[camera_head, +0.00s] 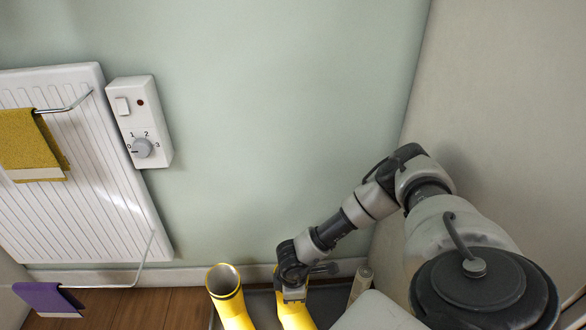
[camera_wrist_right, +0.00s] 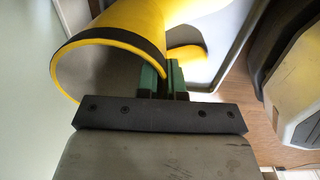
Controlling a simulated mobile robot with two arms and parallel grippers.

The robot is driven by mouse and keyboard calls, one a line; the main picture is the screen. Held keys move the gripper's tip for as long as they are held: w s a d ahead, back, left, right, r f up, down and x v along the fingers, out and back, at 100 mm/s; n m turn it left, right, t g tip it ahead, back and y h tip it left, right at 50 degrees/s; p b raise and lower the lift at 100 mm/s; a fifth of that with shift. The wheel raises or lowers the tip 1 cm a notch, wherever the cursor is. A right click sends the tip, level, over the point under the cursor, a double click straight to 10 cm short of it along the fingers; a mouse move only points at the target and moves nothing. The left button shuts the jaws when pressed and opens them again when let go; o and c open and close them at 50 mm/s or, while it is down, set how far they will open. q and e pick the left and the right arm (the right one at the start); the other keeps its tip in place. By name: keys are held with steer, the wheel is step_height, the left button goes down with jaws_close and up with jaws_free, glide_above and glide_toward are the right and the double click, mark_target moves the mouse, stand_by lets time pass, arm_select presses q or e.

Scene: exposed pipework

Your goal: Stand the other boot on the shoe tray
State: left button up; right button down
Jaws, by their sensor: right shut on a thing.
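My right gripper (camera_head: 294,293) comes down from the right and is shut on the top edge of a yellow boot (camera_head: 295,315). In the right wrist view the green fingers (camera_wrist_right: 164,78) pinch the wall of this boot (camera_wrist_right: 120,22) beside its dark-banded open top. Another yellow boot (camera_head: 229,298) stands upright to the left, its opening facing up. The grey shoe tray (camera_head: 262,308) shows around and between the boots. The soles are out of frame, so I cannot tell whether the held boot touches the tray. My left gripper is out of view.
A white radiator (camera_head: 80,150) with a yellow towel (camera_head: 30,140) and a purple towel (camera_head: 48,298) on rails is at the left. A control box (camera_head: 139,122) hangs on the green wall. A side wall stands close on the right. Wooden floor (camera_head: 150,310) is clear left of the tray.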

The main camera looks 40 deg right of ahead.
steer(key=shift+f, duration=0.1)
steer(key=c, duration=1.7)
jaws_free()
steer(key=o, duration=0.5)
steer(key=shift+o, duration=0.2)
